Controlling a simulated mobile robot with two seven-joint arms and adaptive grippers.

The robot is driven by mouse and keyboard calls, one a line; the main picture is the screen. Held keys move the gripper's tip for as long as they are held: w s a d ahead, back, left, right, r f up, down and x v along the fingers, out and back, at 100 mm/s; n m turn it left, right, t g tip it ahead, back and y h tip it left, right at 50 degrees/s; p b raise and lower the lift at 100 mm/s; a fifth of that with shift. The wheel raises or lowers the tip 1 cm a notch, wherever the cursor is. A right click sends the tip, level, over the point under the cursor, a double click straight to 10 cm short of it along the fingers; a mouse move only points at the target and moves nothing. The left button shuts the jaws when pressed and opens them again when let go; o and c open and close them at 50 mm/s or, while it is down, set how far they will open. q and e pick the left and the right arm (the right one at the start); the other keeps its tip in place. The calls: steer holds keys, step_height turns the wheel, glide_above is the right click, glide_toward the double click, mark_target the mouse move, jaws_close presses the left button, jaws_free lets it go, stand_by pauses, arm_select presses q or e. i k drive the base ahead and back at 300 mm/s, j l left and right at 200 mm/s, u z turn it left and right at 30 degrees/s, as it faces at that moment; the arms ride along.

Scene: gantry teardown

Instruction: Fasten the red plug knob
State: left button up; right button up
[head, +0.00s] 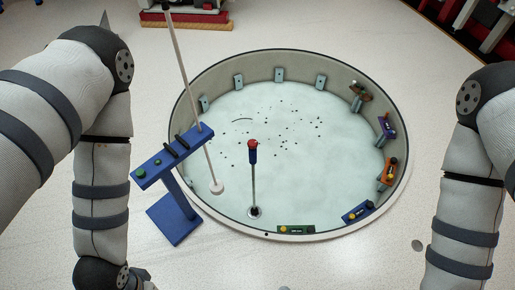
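The red plug knob (253,143) is a small red cap on a dark blue collar. It sits at the top of a thin upright rod (254,185). The rod's foot stands in a dark round fitting near the front edge of the round tank (183,100). I cannot tell from here whether the knob is tight. My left arm runs down the left side and my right arm down the right side. Both leave the picture at the bottom, and neither gripper's fingertips show. Neither arm touches the knob.
A blue stand (175,219) with a tilted panel and green buttons overlaps the tank's left rim. A long pale pole (190,80) leans beside it with its foot in the tank. Small coloured devices line the right and front rim. Dark specks lie on the tank floor.

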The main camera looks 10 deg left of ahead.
mark_target(253, 144)
steer(key=i+l+u, duration=0.15)
steer(key=u, duration=0.25)
steer(key=i+l+u, duration=0.15)
steer(key=l+u, duration=0.2)
steer(key=i+l+u, duration=0.1)
steer(key=u, duration=0.3)
steer(key=l, duration=0.1)
